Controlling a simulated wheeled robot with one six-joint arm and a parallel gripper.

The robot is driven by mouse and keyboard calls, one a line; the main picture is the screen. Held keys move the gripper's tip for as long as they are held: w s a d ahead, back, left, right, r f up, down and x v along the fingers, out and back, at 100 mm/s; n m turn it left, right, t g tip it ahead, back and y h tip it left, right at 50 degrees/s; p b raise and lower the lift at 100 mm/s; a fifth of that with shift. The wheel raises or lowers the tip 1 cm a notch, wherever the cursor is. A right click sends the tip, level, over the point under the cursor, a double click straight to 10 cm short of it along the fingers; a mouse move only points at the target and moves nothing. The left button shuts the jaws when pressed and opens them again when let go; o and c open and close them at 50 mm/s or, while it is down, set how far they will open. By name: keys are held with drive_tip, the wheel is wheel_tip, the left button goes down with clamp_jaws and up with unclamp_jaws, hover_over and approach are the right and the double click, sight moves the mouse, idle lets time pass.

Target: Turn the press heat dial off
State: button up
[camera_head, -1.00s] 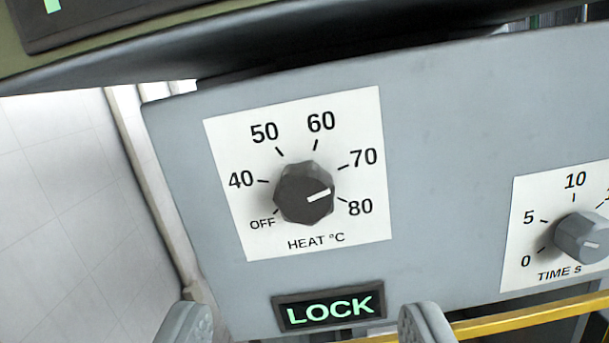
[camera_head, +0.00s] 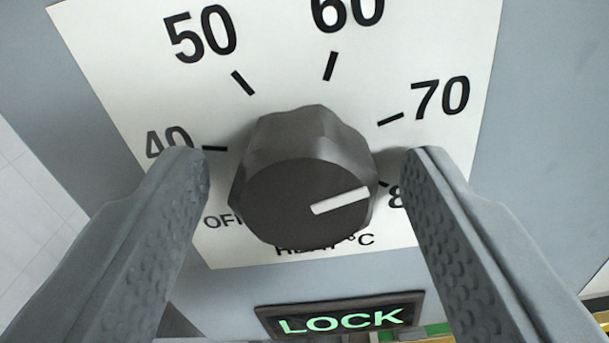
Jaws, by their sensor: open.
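The heat dial (camera_head: 285,195) is a dark grey faceted knob on a white scale plate (camera_head: 290,95). Its white pointer line aims to the right and slightly up, between the 70 and 80 marks or near 80; the foreshortened view leaves the exact mark unclear. My gripper (camera_head: 302,160) is open, with one finger to the left of the knob and one to the right. Gaps show between the knob and both fingers. The knob hides part of the HEAT °C label.
A lit green LOCK display (camera_head: 340,318) sits on the grey panel (camera_head: 545,110) below the dial. A pale tiled wall (camera_head: 25,205) shows at the left. Yellow and green parts show at the lower right.

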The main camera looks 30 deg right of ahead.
drive_tip(key=c, duration=1)
drive_tip(key=shift+n, duration=0.3)
